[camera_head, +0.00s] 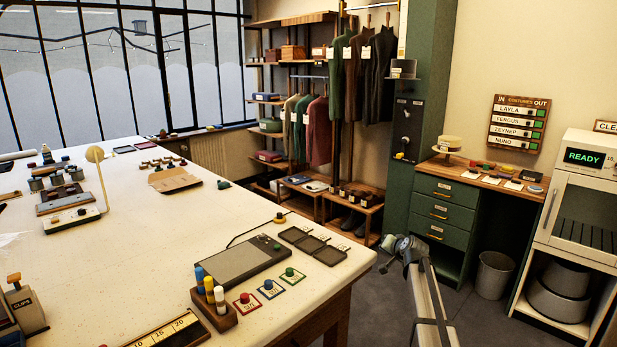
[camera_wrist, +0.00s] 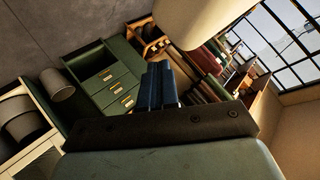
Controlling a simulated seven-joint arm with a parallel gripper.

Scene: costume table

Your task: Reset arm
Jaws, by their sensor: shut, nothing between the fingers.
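My gripper (camera_head: 393,246) hangs in the aisle to the right of the white table (camera_head: 150,262), clear of its edge, with my arm coming up from the bottom of the head view. In the wrist view my gripper's fingers (camera_wrist: 157,84) are blue and lie side by side. They are shut with nothing between them. They point towards the far end of the room.
The table carries a grey pad (camera_head: 237,262), a wooden holder (camera_head: 213,307) with coloured pegs, and small trays (camera_head: 312,245). A green drawer cabinet (camera_head: 440,215), a bin (camera_head: 494,275) and a white oven cabinet (camera_head: 583,225) stand at the right. The floor between is free.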

